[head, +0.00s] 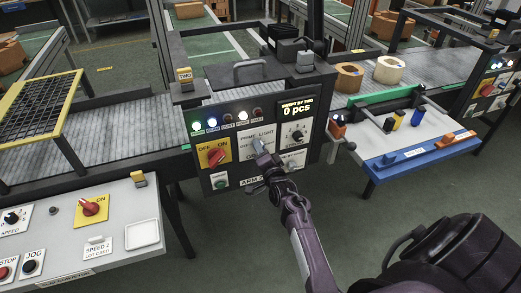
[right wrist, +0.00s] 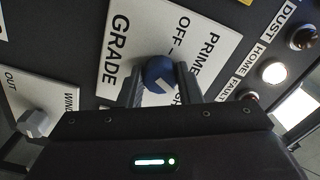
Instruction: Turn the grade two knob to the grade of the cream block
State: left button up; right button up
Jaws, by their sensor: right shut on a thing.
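The grade knob (right wrist: 158,72) is blue with a pale pointer mark, on a white plate (right wrist: 125,38) lettered GRADE, OFF, PRIME and a partly hidden third word. The fingers of my right gripper (right wrist: 160,80) are on both sides of the knob, shut on it. In the head view my right gripper (head: 264,166) reaches up to the PRIME/LIGHT plate (head: 244,142) on the dark panel, hiding part of it. A cream, roundish block (head: 389,70) lies on the right conveyor. My left gripper is not in view.
The panel (head: 212,125) also has a red OFF/ON switch (head: 216,157), lamps and a "0 pcs" display (head: 296,107). A TWO tag (head: 184,76) stands above. A tan block (head: 348,77) is beside the cream one. In the right wrist view a grey WIND knob (right wrist: 34,123) is near.

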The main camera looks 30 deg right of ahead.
dwell(0.4)
jog(key=o, duration=1)
jog(key=shift+c, duration=0.2)
jog(key=p+v, duration=0.5)
jog(key=v, duration=0.2)
jog(key=shift+s+a, duration=0.15)
jog(key=shift+s, duration=0.25)
jog(key=shift+f, duration=0.1)
